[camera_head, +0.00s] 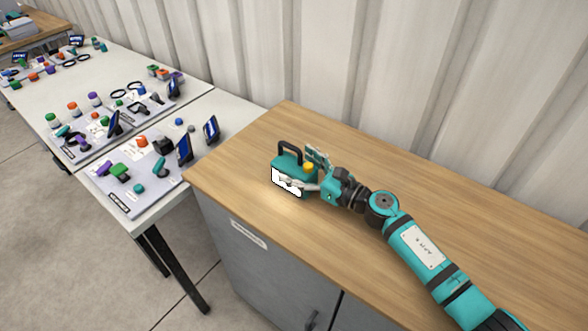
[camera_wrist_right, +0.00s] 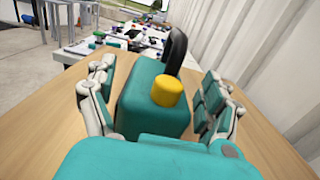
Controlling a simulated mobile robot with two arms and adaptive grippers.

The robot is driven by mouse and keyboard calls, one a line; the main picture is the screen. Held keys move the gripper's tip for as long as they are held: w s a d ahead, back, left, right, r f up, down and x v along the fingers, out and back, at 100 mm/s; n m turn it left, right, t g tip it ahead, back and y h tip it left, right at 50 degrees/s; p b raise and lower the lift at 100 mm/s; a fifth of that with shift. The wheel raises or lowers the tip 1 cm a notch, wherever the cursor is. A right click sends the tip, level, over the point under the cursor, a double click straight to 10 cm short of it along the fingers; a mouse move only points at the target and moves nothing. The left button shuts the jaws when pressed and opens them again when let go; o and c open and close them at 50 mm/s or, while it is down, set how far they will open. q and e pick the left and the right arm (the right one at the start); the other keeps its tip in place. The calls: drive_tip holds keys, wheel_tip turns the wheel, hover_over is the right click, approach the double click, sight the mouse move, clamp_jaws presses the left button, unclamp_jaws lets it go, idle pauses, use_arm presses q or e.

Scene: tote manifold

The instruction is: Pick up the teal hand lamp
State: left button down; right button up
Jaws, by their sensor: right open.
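The teal hand lamp (camera_head: 291,163) stands on the left part of the wooden cabinet top, with a black handle, a yellow knob and a bright white front face. My right gripper (camera_head: 305,171) is at the lamp with its fingers open. In the right wrist view the lamp (camera_wrist_right: 152,100) lies between the two spread fingers of my right gripper (camera_wrist_right: 158,112). Gaps show between the fingers and the lamp's sides there, the right one narrow. The lamp's base is partly hidden by the gripper. My left gripper is not in view.
The wooden cabinet top (camera_head: 400,175) is otherwise clear around my right arm. A corrugated wall (camera_head: 400,70) runs behind it. To the left, white tables (camera_head: 130,60) hold several small coloured objects, mats and upright blue-screened panels (camera_head: 184,149).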

drive_tip(key=shift+x, duration=0.8)
drive_tip(key=c, duration=1.5)
